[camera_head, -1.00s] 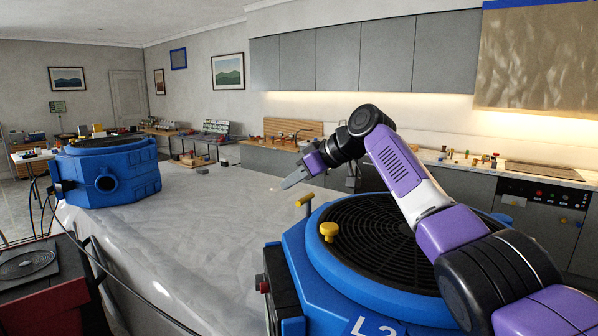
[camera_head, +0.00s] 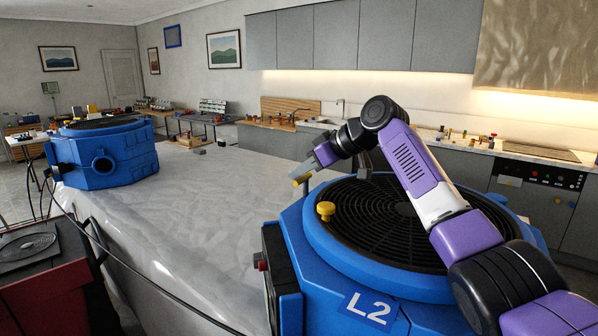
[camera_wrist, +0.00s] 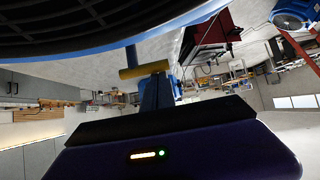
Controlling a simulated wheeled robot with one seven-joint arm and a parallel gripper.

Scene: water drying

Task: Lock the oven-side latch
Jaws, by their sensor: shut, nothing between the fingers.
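A large blue round-topped unit (camera_head: 283,283) marked L2 stands in front of me, with a black grille (camera_head: 395,225) on top. A yellow bar handle (camera_head: 300,181) stands at its far left rim. In the wrist view the yellow bar handle (camera_wrist: 143,70) sits on a blue post. A yellow knob (camera_head: 326,210) is on the near rim. My gripper (camera_head: 304,171) is shut and empty, its fingertips right at the bar handle. The wrist view shows my gripper (camera_wrist: 156,80) against or just behind the bar; I cannot tell if they touch.
A second blue unit (camera_head: 104,160) stands at the far left of the pale counter (camera_head: 190,225). The oven panel (camera_head: 541,174) is in the kitchen counter at right. A red and black box (camera_head: 42,275) is at lower left. The counter's middle is clear.

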